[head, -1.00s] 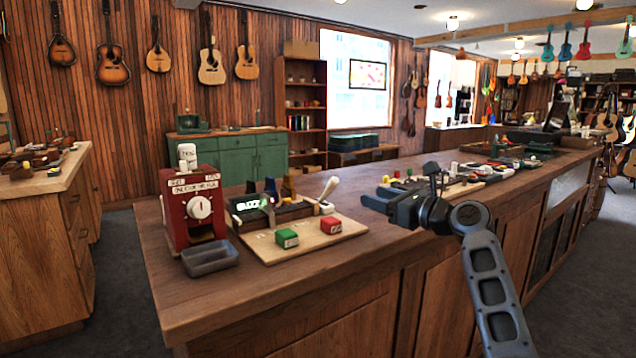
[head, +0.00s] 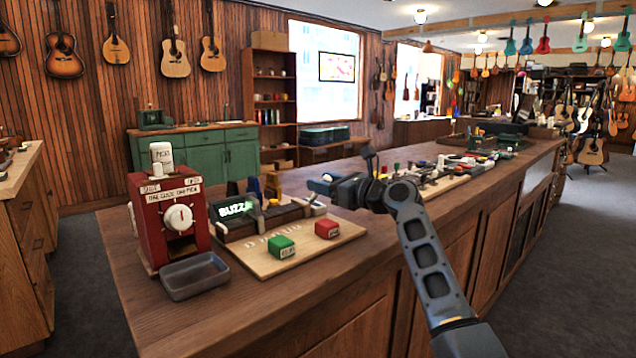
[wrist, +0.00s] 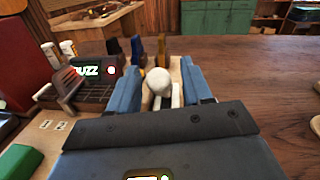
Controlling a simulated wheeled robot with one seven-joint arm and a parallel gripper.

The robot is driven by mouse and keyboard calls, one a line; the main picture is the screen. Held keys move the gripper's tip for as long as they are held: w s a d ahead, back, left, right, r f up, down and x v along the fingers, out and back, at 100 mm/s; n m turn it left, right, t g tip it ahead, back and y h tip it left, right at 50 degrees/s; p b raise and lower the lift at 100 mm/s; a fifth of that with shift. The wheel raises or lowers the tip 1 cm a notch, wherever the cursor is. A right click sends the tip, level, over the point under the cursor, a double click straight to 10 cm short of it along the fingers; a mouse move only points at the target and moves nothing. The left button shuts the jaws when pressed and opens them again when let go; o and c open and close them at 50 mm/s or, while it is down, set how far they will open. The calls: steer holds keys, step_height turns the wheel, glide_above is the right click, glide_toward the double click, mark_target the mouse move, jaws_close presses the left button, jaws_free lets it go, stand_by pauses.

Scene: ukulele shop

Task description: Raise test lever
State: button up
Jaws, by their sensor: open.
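The test lever (head: 318,206) has a pale handle and stands at the right end of the dark buzz-test unit (head: 262,221) on a wooden board. In the wrist view its rounded white knob (wrist: 158,80) sits between my two blue fingers, with a gap on each side. My gripper (head: 322,186) is open around the knob; it also shows in the wrist view (wrist: 158,65). In the head view my gripper hides part of the lever. The unit's lit display (head: 235,210) reads "BUZZ".
A green block (head: 281,246) and a red block (head: 327,229) sit on the board's front. A red machine (head: 170,220) and grey tray (head: 194,275) stand to the left. Another board with coloured parts (head: 440,185) lies to the right. The counter (head: 240,320) is bare in front.

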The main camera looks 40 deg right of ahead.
steer(key=shift+w+a, duration=0.1)
steer(key=shift+w, duration=0.85)
jaws_close()
